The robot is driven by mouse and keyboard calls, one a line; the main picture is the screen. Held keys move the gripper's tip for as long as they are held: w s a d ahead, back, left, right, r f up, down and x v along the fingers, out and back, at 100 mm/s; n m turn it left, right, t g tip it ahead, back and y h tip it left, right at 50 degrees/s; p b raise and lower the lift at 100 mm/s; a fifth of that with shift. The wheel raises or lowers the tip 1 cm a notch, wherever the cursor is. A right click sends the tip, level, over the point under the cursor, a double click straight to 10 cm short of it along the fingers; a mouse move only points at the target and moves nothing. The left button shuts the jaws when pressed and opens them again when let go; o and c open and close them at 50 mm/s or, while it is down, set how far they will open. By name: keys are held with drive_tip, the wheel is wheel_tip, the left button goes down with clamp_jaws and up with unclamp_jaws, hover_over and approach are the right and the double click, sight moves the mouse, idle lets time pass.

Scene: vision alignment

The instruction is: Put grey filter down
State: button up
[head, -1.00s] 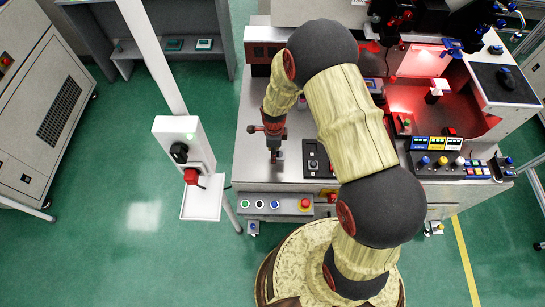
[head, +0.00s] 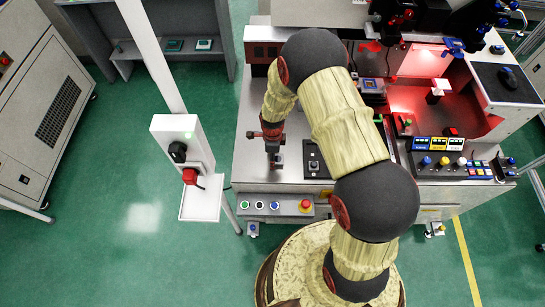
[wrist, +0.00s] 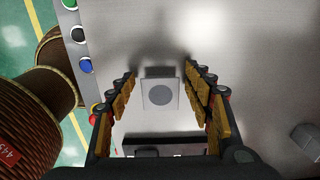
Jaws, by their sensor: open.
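The grey filter (wrist: 159,94) is a small square block with a darker round centre. In the wrist view it lies on the bare metal worktop between my gripper's spread fingers, with gaps on both sides. My gripper (wrist: 160,80) is open and empty, pointing down over the filter. In the head view my gripper (head: 272,148) is above the left front part of the worktop. The filter (head: 277,160) shows there as a small grey patch just below the fingers, partly hidden by them.
A black panel (head: 316,160) lies on the metal worktop (head: 247,155) just right of the filter. A button strip (head: 272,205) runs along the front edge. A red-lit bay (head: 420,90) stands at the right. The worktop left of the gripper is clear.

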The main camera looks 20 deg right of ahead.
drive_tip(key=shift+r, duration=0.1)
drive_tip(key=s+r+n+t+p, duration=0.1)
drive_tip(key=s+r+n, duration=0.15)
drive_tip(key=r, duration=0.95)
drive_tip(key=s+d+r+n+t+p, duration=0.1)
drive_tip(key=r+n, duration=0.3)
drive_tip(key=r, duration=0.8)
drive_tip(key=s+r+n+t+p, duration=0.1)
drive_tip(key=s+r+n, duration=0.15)
drive_tip(key=r, duration=0.95)
drive_tip(key=s+d+r+n+t, duration=0.1)
drive_tip(key=s+r+n+t, duration=0.1)
drive_tip(key=s+r+n, duration=1)
drive_tip(key=s+r, duration=0.1)
drive_tip(key=s, duration=0.3)
drive_tip(key=shift+d+n+t, duration=0.3)
drive_tip(key=shift+f+b, duration=0.1)
drive_tip(key=shift+b, duration=0.2)
